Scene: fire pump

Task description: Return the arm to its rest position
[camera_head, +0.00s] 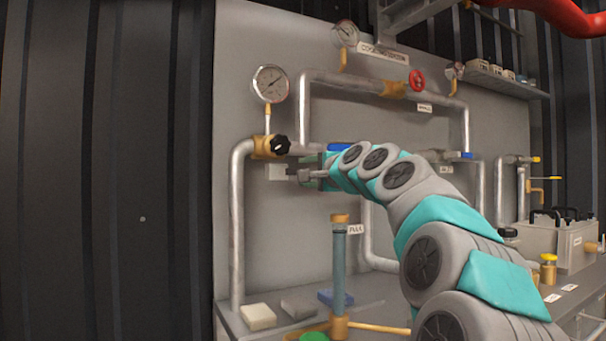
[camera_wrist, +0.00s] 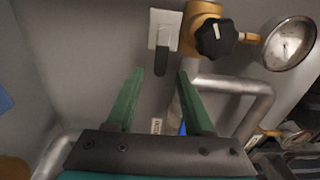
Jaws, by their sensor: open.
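My arm (camera_head: 430,215) reaches from the lower right toward the middle of the grey panel. My gripper (camera_head: 298,172) is at its end, near the panel, right of and a little below a black knob (camera_head: 280,145) on a brass valve. In the wrist view, the two green fingers of my gripper (camera_wrist: 157,90) stand apart with nothing held between them. The black knob (camera_wrist: 215,38) lies beyond the right fingertip, and a white plate with a dark lever (camera_wrist: 162,50) lies beyond the gap. Whether a fingertip touches anything cannot be told.
Grey pipes (camera_head: 237,220) run along the panel. A pressure gauge (camera_head: 271,84) is above the knob, and a red handwheel (camera_head: 417,80) is at upper right. A clear upright tube (camera_head: 339,268) stands below my arm. Pale, grey and blue blocks (camera_head: 258,317) lie on the bench.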

